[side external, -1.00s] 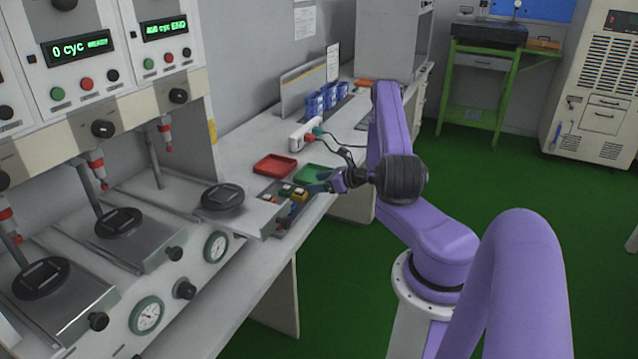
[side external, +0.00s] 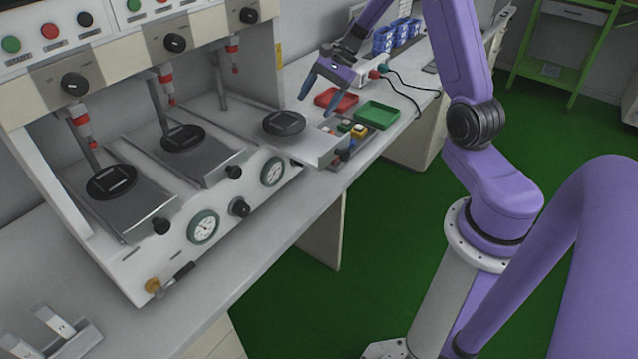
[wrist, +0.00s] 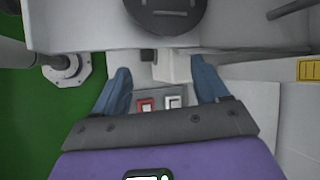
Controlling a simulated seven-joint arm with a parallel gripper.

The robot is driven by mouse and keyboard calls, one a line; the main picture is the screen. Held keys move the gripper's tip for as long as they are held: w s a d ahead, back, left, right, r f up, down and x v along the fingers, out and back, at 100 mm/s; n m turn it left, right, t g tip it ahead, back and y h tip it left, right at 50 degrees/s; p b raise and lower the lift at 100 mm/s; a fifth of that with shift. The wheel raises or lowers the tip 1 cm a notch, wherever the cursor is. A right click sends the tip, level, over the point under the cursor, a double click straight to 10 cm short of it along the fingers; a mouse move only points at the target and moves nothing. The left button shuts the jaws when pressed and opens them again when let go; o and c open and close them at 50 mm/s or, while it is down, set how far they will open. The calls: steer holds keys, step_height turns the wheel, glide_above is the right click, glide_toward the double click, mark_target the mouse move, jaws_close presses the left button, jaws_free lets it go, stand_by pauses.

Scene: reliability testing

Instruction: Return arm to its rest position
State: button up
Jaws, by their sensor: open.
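My purple gripper (side external: 322,93) has blue fingers. In the side external view it hangs above the bench near the red tray, with its fingers apart and nothing visible between them. In the wrist view my gripper (wrist: 163,82) also shows both blue fingers spread wide. Beyond them lie a red-framed piece (wrist: 146,104) and a white-framed piece (wrist: 172,101), apart from the fingers as far as I can tell. My arm is raised and bent over the bench.
A red tray (side external: 336,99), a green tray (side external: 378,115) and a box of small coloured switches (side external: 345,130) sit on the bench. The test machine (side external: 165,180) with several presses stands left. A white power strip (side external: 371,70) with cables and blue bins (side external: 397,36) lie behind.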

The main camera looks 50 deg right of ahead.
steer(key=s+a+r+n, duration=0.1)
steer(key=a+n, duration=0.1)
steer(key=a, duration=0.1)
steer(key=s+a+r+n+g+h, duration=0.1)
steer(key=a+n, duration=0.1)
steer(key=a, duration=0.1)
steer(key=s+a+r+n+g, duration=0.1)
steer(key=s+a+n, duration=0.1)
steer(key=a, duration=0.1)
steer(key=shift+s+a, duration=0.1)
steer(key=shift+a, duration=0.1)
steer(key=s+a+r+n+g+h, duration=0.2)
steer(key=s+a+n, duration=0.5)
steer(key=s+a, duration=0.15)
steer(key=s+a+r+n+t+h, duration=0.1)
steer(key=s+n+h, duration=0.2)
steer(key=s+n, duration=1.2)
steer(key=shift+s+a+r+n, duration=0.2)
steer(key=shift+s+r+n, duration=0.1)
steer(key=shift+s, duration=1.9)
